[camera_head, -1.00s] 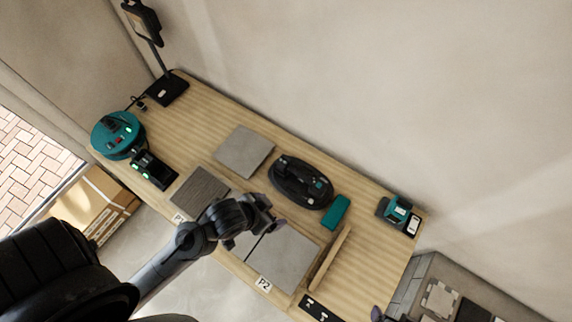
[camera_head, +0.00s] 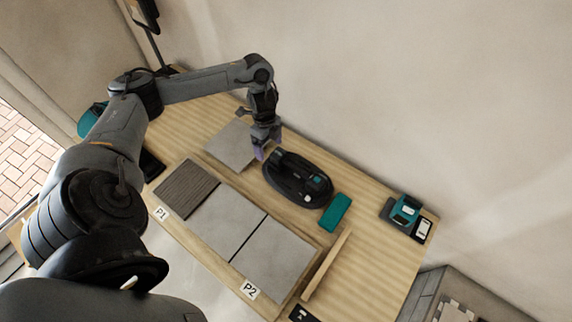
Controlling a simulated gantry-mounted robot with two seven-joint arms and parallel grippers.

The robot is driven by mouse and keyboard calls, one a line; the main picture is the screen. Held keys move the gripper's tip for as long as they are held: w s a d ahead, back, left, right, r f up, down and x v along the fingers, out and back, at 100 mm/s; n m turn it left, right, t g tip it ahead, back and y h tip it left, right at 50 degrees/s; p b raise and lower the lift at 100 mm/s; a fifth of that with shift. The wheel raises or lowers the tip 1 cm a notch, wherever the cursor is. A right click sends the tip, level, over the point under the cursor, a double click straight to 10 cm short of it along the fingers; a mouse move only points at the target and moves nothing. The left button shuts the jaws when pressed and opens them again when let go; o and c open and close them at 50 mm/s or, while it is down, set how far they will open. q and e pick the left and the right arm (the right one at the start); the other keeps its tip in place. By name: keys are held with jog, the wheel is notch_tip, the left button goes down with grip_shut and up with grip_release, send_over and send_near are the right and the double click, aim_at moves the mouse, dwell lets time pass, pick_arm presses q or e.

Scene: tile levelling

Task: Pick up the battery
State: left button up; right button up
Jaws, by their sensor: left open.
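A teal and black block (camera_head: 405,210), which looks like the battery, sits at the right end of the wooden table, with a white-labelled item beside it. A plain teal block (camera_head: 336,212) lies nearer the middle. A black hand tool (camera_head: 300,172) rests in a black oval tray (camera_head: 271,176). My left gripper (camera_head: 267,150) is open, pointing down at the upper left edge of this tray, well left of the teal and black block. Nothing shows between its fingers. My right gripper is out of view.
Grey tiles (camera_head: 274,256) lie along the front of the table (camera_head: 365,270), with labels P1 (camera_head: 161,213) and P2 (camera_head: 250,290). A wooden strip (camera_head: 327,264) lies to their right. A lamp stands at the back left. My left arm hides much of the left end.

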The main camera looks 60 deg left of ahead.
pick_arm(q)
jog(key=shift+w+a+r+t, duration=0.3)
jog(key=shift+w+a+r, duration=0.35)
jog(key=shift+w, duration=0.15)
jog(key=shift+w+r, duration=0.2)
jog(key=shift+w, duration=0.15)
jog(key=shift+w+f+b, duration=0.15)
jog(key=shift+f+b, duration=0.1)
jog(key=shift+b, duration=0.05)
jog(key=shift+w+d+f+b, duration=0.1)
jog(key=shift+w+d+f, duration=0.1)
jog(key=shift+f, duration=1.4)
jog(key=shift+w+d+f+b, duration=0.15)
jog(key=shift+d+f, duration=0.1)
jog(key=shift+f, duration=1.4)
jog(key=shift+w+d+f+b, duration=0.1)
jog(key=shift+d+f, duration=0.1)
jog(key=shift+f, duration=1.4)
jog(key=c, duration=1.2)
notch_tip(320, 180, up, 10)
jog(key=shift+p, duration=0.85)
jog(key=r, duration=0.1)
notch_tip(320, 180, up, 5)
jog(key=p, duration=0.7)
send_over(278, 153)
jog(key=shift+w, duration=0.1)
